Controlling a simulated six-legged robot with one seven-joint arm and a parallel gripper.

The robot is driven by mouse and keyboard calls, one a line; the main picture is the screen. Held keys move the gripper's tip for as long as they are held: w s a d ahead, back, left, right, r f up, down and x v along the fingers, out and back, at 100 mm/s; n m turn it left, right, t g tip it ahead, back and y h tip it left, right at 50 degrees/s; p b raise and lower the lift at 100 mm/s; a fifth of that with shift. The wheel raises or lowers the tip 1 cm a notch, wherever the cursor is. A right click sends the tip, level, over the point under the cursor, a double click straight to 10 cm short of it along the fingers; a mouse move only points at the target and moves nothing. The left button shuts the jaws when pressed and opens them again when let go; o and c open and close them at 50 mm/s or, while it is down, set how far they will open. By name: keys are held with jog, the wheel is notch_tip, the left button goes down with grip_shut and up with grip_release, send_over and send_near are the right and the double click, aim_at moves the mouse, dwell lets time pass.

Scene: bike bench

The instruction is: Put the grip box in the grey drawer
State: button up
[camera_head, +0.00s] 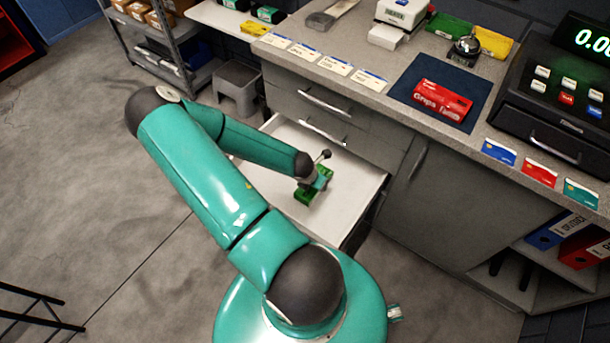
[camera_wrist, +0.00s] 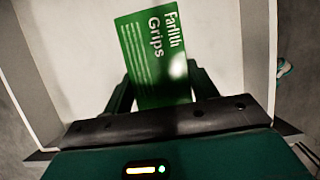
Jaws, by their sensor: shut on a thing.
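A green box (camera_wrist: 150,50) printed "Farlith Grips" is between the two fingers of my gripper (camera_wrist: 163,88) in the wrist view. My gripper is shut on it. In the head view my gripper (camera_head: 314,184) is over the open drawer (camera_head: 352,190), and the green box (camera_head: 303,196) shows partly below it. The drawer has a pale, otherwise empty inside, and its walls surround the box in the wrist view (camera_wrist: 215,30). I cannot tell whether the box touches the drawer floor. A red box (camera_head: 442,101), also lettered as grips, lies on a dark blue mat (camera_head: 405,88) on the counter.
The counter (camera_head: 385,62) overhangs the drawer's back, with price cards (camera_head: 335,66) along its edge. A closed drawer (camera_head: 320,98) and a cupboard door (camera_head: 450,200) are beside it. A till (camera_head: 560,100) stands at right. A grey step stool (camera_head: 237,85) stands left of the drawer.

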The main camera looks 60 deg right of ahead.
jog(key=w+d+f, duration=0.4)
jog(key=w+f, duration=0.1)
jog(key=w+d+f, duration=0.2)
jog(key=f, duration=0.1)
jog(key=shift+w+d, duration=0.1)
jog(key=shift+w, duration=0.15)
jog(key=shift+w+f, duration=0.1)
jog(key=shift+f, duration=1.5)
jog(key=shift+f, duration=0.1)
jog(key=o, duration=1.1)
